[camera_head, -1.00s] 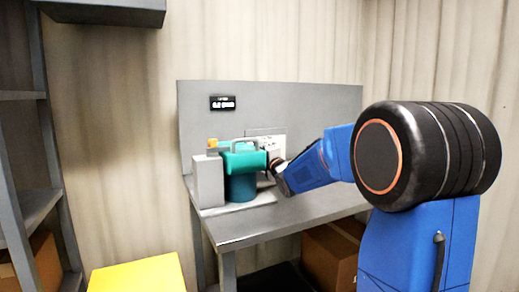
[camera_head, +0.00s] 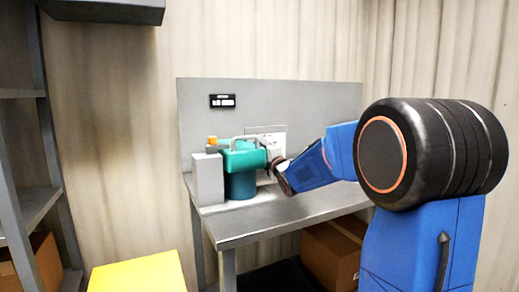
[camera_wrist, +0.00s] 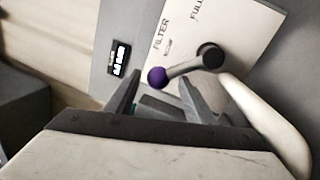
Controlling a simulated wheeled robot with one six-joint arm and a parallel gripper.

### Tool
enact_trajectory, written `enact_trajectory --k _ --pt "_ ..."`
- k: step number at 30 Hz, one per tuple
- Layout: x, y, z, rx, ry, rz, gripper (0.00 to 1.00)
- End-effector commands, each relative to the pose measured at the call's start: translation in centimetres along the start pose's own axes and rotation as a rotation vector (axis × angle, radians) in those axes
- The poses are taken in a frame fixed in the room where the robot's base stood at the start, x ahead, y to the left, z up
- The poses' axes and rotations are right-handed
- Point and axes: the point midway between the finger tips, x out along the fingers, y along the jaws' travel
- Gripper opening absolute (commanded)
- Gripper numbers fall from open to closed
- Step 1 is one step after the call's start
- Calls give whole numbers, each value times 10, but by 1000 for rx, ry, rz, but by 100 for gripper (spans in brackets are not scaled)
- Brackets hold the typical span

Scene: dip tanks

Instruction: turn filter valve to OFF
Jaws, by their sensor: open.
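The filter valve lever (camera_wrist: 185,68) shows in the wrist view as a grey bent handle with a purple ball knob (camera_wrist: 157,77) on its left end and a dark round pivot (camera_wrist: 210,56) on its right. It is mounted on a white plate (camera_wrist: 238,28) marked FILTER and FULL; other markings are too small or hidden. My gripper (camera_wrist: 160,82) is open, and the purple knob appears between its fingertips. I cannot tell whether they touch it. In the head view, my gripper (camera_head: 277,172) is beside the teal pump unit (camera_head: 243,160), which hides part of the plate (camera_head: 268,136).
The grey bench (camera_head: 270,222) has a clear top at front and right. A pale curved handle (camera_wrist: 265,120) lies close to the gripper's right in the wrist view. A small black display (camera_head: 222,101) is on the back panel. A yellow block (camera_head: 138,274) stands in front.

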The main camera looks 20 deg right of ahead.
Motion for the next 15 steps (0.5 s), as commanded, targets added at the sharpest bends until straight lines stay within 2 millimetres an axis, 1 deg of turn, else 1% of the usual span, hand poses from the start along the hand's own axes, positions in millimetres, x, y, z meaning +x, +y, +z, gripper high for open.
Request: enact_trajectory --k 5,15 --pt "-28 0 1 0 -2 0 49" --pt "-96 0 2 -1 -3 -1 49"
